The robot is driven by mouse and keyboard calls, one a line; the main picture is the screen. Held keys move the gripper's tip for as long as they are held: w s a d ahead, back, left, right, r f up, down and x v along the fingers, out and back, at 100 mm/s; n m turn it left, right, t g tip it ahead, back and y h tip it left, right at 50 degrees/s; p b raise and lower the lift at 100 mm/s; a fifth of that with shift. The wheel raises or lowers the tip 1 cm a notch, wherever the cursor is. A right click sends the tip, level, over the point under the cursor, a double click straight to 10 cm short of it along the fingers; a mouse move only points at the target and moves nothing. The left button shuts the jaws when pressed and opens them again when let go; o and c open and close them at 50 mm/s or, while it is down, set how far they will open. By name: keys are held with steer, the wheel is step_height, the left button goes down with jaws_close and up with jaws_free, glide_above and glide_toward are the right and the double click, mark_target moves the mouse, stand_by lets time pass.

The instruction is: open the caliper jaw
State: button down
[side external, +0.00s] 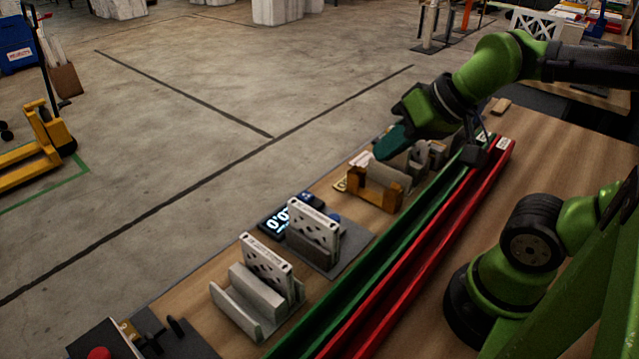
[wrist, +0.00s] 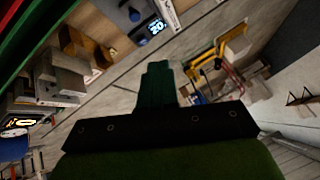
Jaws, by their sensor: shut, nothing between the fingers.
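My gripper (side external: 386,148) has teal fingers and is shut and empty. In the side view it is in the air over the far part of the bench, with the fingers pointing down and left. In the wrist view its closed fingertips (wrist: 157,68) point away over the bench edge and floor. A grey metal fixture with upright blocks (side external: 428,157) stands on the bench just right of and behind the fingers; it may be the caliper. Grey blocks also show at the left of the wrist view (wrist: 62,82). My arm partly hides the fixture, and its jaw gap is unclear.
Long green (side external: 385,236) and red (side external: 410,251) rails run along the bench. An orange-brown cradle (side external: 377,196) holds a grey piece near the gripper. A digital display (side external: 277,224) and white perforated plates (side external: 266,262) stand nearer the camera. Open floor lies left.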

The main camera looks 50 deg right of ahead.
steer(key=c, duration=1.8)
jaws_free()
steer(key=shift+c, duration=0.2)
steer(key=shift+o, duration=1.2)
steer(key=shift+f, duration=0.15)
steer(key=o, duration=0.8)
steer(key=w+g, duration=0.1)
steer(key=w+f+g, duration=0.1)
steer(key=w, duration=0.1)
steer(key=w+f+g, duration=0.1)
steer(key=w, duration=0.1)
steer(key=shift+a+f, duration=0.2)
steer(key=shift+a, duration=0.15)
steer(key=shift+c, duration=0.2)
steer(key=m+g+h, duration=0.2)
steer(key=m+g, duration=0.2)
steer(key=m, duration=0.1)
glide_above(335, 217)
step_height(335, 217, down, 2)
step_height(335, 217, down, 16)
steer(key=shift+a+r, duration=0.1)
steer(key=shift+c, duration=0.2)
jaws_close()
